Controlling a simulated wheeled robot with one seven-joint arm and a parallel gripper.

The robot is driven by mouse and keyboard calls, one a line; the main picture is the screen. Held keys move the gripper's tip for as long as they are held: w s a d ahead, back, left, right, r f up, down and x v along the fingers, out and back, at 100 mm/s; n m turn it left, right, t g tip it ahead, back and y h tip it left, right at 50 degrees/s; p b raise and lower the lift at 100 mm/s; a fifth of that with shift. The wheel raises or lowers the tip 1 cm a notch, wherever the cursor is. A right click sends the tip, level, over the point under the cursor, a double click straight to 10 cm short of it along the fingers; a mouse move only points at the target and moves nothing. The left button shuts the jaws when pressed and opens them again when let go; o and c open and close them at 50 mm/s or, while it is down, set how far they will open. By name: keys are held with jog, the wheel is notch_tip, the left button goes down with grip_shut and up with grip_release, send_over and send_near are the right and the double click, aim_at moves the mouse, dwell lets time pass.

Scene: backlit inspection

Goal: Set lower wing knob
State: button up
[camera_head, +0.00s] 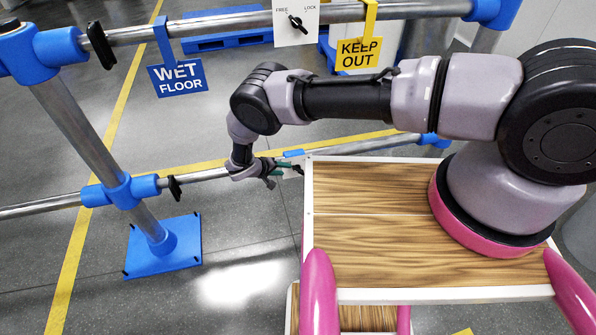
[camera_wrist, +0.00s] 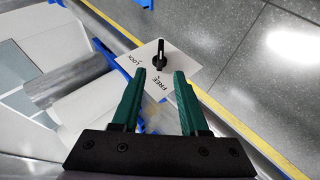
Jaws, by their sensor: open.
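The lower wing knob (camera_wrist: 159,56) is black and sits on a white plate (camera_wrist: 187,60) marked LOCK and FREE. In the wrist view its narrow end points up the picture, away from both words. My gripper (camera_wrist: 160,72) is open, its two green fingers on either side of the line to the knob, with nothing between them. I cannot tell if the fingertips reach the knob's depth. In the head view my gripper (camera_head: 281,173) is at the lower rail, close to the lower plate, which is mostly hidden there.
An upper wing knob (camera_head: 296,22) on a FREE/LOCK plate is on the top rail. A WET FLOOR sign (camera_head: 180,80) and a KEEP OUT sign (camera_head: 357,54) hang from that rail. A blue-footed post (camera_head: 160,245) stands left. A wooden-topped surface (camera_head: 370,240) lies right of my gripper.

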aim_at(297, 170)
jog(key=x, duration=1.1)
grip_shut()
